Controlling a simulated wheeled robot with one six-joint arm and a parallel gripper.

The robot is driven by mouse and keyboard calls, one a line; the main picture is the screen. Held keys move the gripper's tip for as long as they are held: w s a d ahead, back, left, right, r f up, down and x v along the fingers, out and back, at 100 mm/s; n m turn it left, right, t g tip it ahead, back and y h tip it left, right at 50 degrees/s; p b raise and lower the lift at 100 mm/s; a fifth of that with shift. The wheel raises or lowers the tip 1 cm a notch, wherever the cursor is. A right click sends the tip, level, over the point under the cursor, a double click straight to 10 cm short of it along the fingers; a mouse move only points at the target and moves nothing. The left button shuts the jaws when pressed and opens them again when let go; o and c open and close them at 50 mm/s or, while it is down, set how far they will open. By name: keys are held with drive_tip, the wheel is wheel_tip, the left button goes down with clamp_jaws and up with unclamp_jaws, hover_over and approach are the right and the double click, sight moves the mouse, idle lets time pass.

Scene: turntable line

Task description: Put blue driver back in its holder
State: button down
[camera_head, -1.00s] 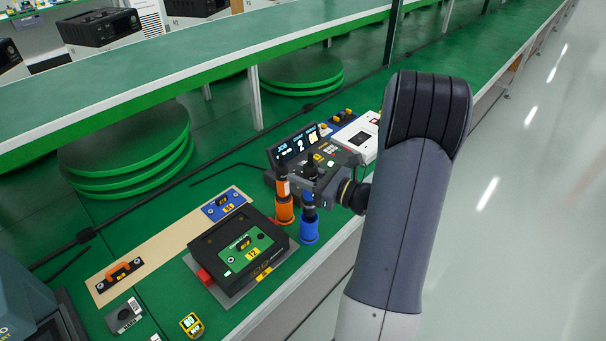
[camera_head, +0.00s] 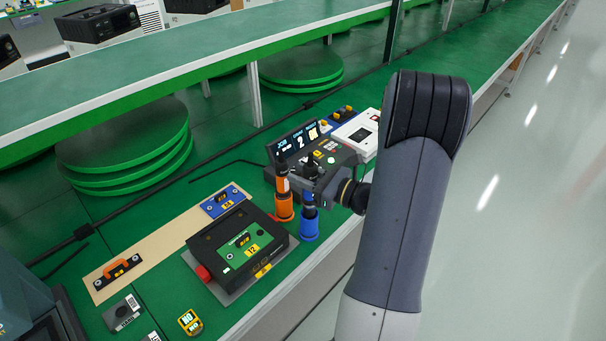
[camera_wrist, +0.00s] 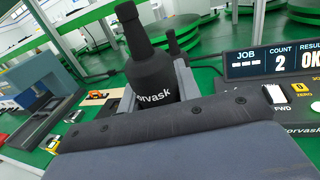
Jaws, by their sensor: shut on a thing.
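The blue driver (camera_head: 309,200) is upright in the head view, with a dark body and a blue band. It is directly above or partly in its blue holder (camera_head: 309,230); I cannot tell whether it is fully seated. My gripper (camera_head: 311,184) is shut around the driver's dark upper body, reaching in from the right. In the wrist view the driver's black body (camera_wrist: 152,75) with white lettering stands between the grey jaws, and its lower end is hidden behind my gripper's housing.
The orange driver (camera_head: 283,184) stands in an orange holder (camera_head: 284,209) close on the left. The count display (camera_head: 297,141) and its control box are just behind. A black fixture (camera_head: 202,243) with a green board lies to the front left. The bench's front edge is close.

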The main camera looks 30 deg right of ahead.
drive_tip(key=shift+f, duration=0.15)
drive_tip(key=shift+f+b, duration=1.9)
drive_tip(key=shift+f, duration=0.1)
drive_tip(key=c, duration=0.9)
unclamp_jaws()
drive_tip(key=shift+c, duration=0.2)
drive_tip(key=shift+s+d, duration=0.1)
drive_tip(key=b+v, duration=0.1)
drive_tip(key=v, duration=0.9)
drive_tip(key=shift+s, duration=0.25)
